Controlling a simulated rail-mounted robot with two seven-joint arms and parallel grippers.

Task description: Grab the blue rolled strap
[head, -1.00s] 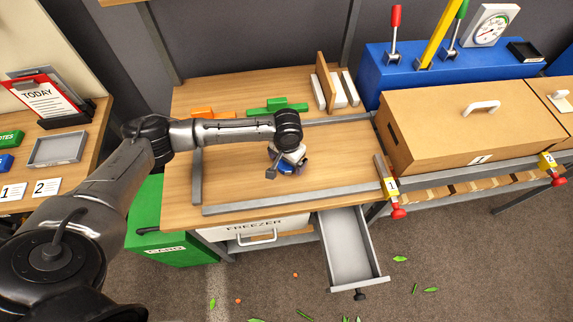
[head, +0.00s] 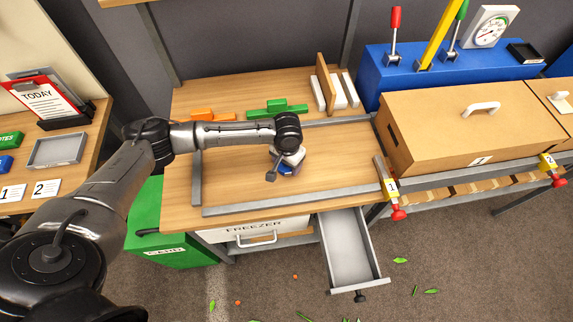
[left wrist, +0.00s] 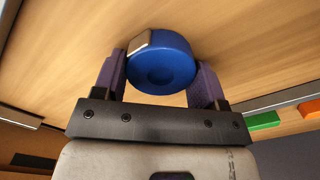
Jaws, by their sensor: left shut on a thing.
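The blue rolled strap (left wrist: 160,70) is a round blue roll with a pale metallic piece at its upper left in the left wrist view. My left gripper (left wrist: 160,78) is shut on it, with one purple-grey finger on each side. In the head view the left gripper (head: 288,169) points down over the wooden worktable (head: 240,180), and a little of the blue strap (head: 287,170) shows below it. I cannot tell whether the strap still touches the tabletop. My right gripper is not in view.
A grey metal frame (head: 290,197) borders the work area. Green blocks (head: 277,108) and orange blocks (head: 212,116) lie behind the arm. An open grey drawer (head: 350,250) juts out below the table.

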